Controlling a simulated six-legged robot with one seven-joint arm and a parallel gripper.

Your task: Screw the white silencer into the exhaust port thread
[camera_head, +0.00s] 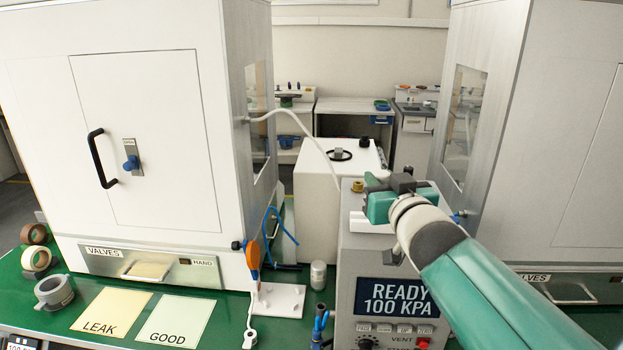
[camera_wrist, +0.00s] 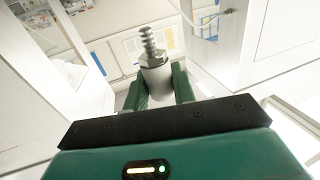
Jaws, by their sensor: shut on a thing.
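In the wrist view my gripper (camera_wrist: 160,88) has its two green fingers closed around the white silencer (camera_wrist: 157,82). The silencer is a white cylinder with a metal hex collar and a ridged, threaded end (camera_wrist: 148,42) pointing away from the palm. In the head view my gripper (camera_head: 372,182) is over the top of the grey press unit (camera_head: 349,255). The silencer cannot be made out there. A brass fitting (camera_head: 357,186) stands on the unit's top, left of my gripper. I cannot tell whether it is the exhaust port; no thread is clearly visible.
The unit's screen (camera_head: 397,297) reads READY 100 KPA. White cabinets (camera_head: 150,130) stand left and right. A white box (camera_head: 325,200) with a hose is behind. The green bench holds LEAK (camera_head: 110,312) and GOOD (camera_head: 177,321) cards, tape rolls and a metal cylinder (camera_head: 318,275).

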